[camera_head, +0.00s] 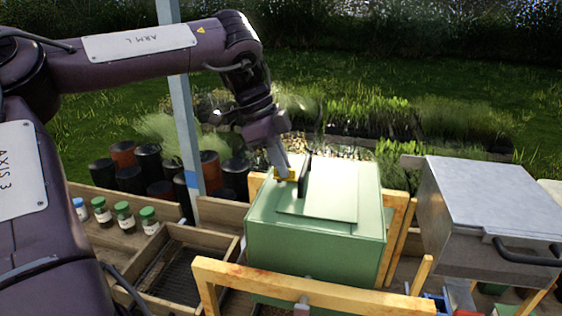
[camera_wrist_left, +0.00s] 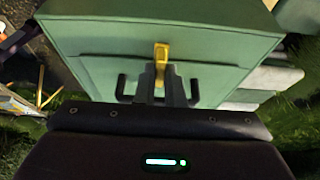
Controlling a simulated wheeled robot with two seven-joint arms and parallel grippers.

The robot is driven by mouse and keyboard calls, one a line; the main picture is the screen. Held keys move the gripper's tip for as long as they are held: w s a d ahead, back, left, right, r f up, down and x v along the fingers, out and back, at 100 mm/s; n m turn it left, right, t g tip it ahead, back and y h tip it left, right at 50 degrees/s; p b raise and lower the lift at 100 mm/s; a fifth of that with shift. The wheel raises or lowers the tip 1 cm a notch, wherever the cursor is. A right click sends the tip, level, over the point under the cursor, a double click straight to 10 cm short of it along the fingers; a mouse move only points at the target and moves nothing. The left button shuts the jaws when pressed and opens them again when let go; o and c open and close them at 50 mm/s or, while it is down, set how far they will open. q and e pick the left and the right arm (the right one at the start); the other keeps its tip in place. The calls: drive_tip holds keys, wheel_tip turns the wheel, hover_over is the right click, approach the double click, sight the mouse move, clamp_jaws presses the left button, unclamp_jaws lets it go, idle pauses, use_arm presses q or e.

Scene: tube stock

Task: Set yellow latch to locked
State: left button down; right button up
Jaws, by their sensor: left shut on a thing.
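The yellow latch (camera_wrist_left: 161,55) stands upright on the panel of a green box in the left wrist view. In the head view a small yellow part of it (camera_head: 281,174) shows at the fingertips. My left gripper (camera_head: 285,176) is shut on the latch, and its fingers (camera_wrist_left: 161,74) meet at the latch's lower part. The green box (camera_head: 310,252) stands on the bench, with a raised panel on its top. The latch's lower end is hidden behind the fingers. My right gripper is in neither view.
A wooden frame (camera_head: 315,291) stands in front of the green box. A metal box with a dark handle (camera_head: 495,195) is at the right. Several green-capped jars (camera_head: 124,217), a wooden tray (camera_head: 181,262) and dark pots (camera_head: 148,160) are at the left. A grey post (camera_head: 186,130) rises beside the arm.

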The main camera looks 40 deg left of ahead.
use_arm(q)
drive_tip(key=c, duration=1.5)
unclamp_jaws()
drive_tip(key=shift+a+r, duration=0.25)
drive_tip(key=shift+r, duration=0.15)
drive_tip(key=b+v, duration=0.1)
drive_tip(key=v, duration=0.6)
drive_tip(key=shift+d, duration=0.15)
drive_tip(key=shift+f, duration=0.1)
